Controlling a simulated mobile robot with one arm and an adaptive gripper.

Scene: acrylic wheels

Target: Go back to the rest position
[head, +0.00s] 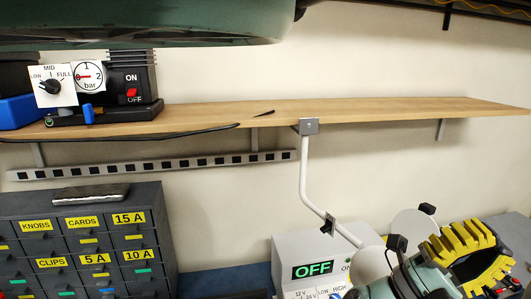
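What looks like my gripper (468,258) is in the lower right corner, a dark and teal body with yellow ridged parts. It is partly cut off by the frame edge. I cannot tell whether its fingers are open or shut, and I see nothing clearly held in it. It appears in front of the bench equipment, below the right part of the shelf. A large teal rounded part, apparently my own arm, fills the top left edge. No marked rest position shows.
A wooden shelf (370,107) spans the wall and carries a regulator unit (130,88) at left. A white bent arm (305,175) hangs from it. Below are a drawer cabinet (100,245) and a grey box reading OFF (295,247). White discs (412,222) stand close to the gripper.

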